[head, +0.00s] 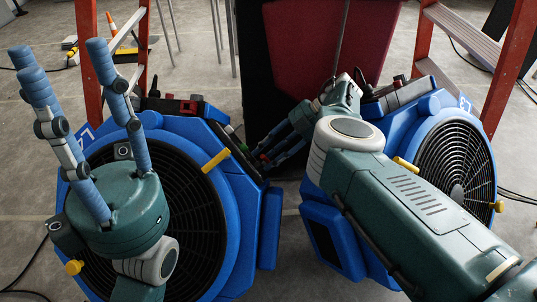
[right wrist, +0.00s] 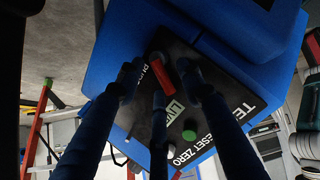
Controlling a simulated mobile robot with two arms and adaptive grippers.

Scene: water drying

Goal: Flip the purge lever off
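The panel is on a blue housing (right wrist: 110,55). My right gripper (right wrist: 172,85) reaches over this panel with its dark fingers apart. The lever shows between the middle and right fingers in the right wrist view; contact is unclear. In the head view my right gripper (head: 272,158) is at the right edge of the left blue fan unit (head: 243,215), largely hiding the panel. My left gripper (head: 62,65) is open and empty, fingers pointing up, in front of that unit.
A green button (right wrist: 189,135) is on the same panel. A second blue fan unit (head: 322,235) stands at the right, partly behind my right arm. Orange ladders (head: 450,40) stand behind both units. A dark red panel (head: 310,50) stands between them. Grey floor shows at the front middle.

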